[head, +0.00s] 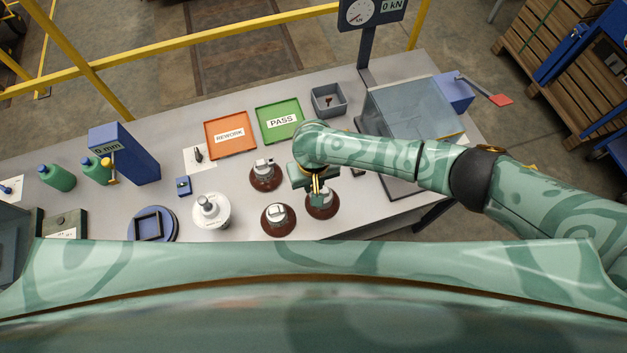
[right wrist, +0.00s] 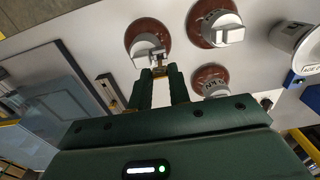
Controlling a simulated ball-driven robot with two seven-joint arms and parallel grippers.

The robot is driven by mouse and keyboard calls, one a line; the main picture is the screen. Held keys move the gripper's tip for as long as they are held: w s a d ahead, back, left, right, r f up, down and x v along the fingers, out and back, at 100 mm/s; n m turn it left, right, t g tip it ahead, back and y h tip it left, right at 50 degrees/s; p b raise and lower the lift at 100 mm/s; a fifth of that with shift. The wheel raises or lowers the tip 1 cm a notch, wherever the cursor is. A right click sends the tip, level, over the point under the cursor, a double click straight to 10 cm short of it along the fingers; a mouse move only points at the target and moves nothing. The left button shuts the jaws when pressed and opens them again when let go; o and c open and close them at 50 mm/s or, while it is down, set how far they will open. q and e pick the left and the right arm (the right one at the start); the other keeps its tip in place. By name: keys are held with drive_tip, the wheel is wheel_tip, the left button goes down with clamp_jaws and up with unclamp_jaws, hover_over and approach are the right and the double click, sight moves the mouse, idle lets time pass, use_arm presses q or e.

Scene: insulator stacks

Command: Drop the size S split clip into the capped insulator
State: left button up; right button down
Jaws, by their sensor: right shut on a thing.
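My right gripper (head: 317,190) is over the front-right brown insulator (head: 325,212). It is shut on a small brass-coloured piece, apparently the split clip (right wrist: 159,71), mostly hidden between the fingertips. In the right wrist view, the fingertips are by the near edge of the grey metal cap on that insulator (right wrist: 138,28); I cannot tell whether they touch. Two more brown insulators with grey caps stand close by: one behind to the left (head: 265,180) and one in front to the left (head: 278,222). Size marks are not readable. My left gripper is out of view.
Orange REWORK tray (head: 209,150) and green PASS tray (head: 264,130) lie behind, with a small grey bin (head: 318,112) beside them. A white insulator (head: 210,220) and a blue round fixture (head: 133,228) stand left. A clear-sided enclosure (head: 400,105) stands right, behind my arm.

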drive_tip(key=shift+f+b, duration=0.65)
drive_tip(key=shift+f, duration=0.9)
drive_tip(key=c, duration=1.2)
unclamp_jaws()
drive_tip(key=shift+c, duration=0.2)
wheel_tip(320, 180, up, 16)
drive_tip(key=p, duration=0.6)
drive_tip(key=shift+r, duration=0.15)
drive_tip(key=shift+s+a, duration=0.1)
